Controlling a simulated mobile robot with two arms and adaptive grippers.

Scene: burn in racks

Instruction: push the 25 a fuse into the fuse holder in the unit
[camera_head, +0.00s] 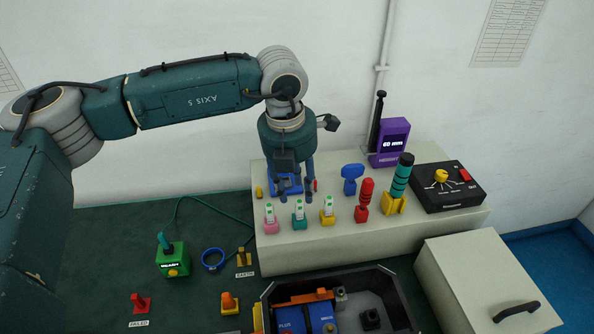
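Three small fuse-like pieces with white bodies stand in a row on the pale bench: one on a pink base (270,216), one on a teal base (299,216), one on a yellow base (328,212). Their labels are too small to read, so I cannot tell which is 25 A. My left gripper (295,197) points down over the row, nearest the teal one, with its fingers apart and nothing visible between them. The open unit (400,297) is a dark tray at the bottom, cut off by the frame. A small black block (371,319) inside may be the fuse holder.
A blue object (286,185) lies behind my gripper. Blue, red (364,198) and teal-handled tools (400,180) stand to its right, beside a purple height display (391,143) and black control box (448,186). A green box (172,259) and blue ring (213,259) sit on the mat.

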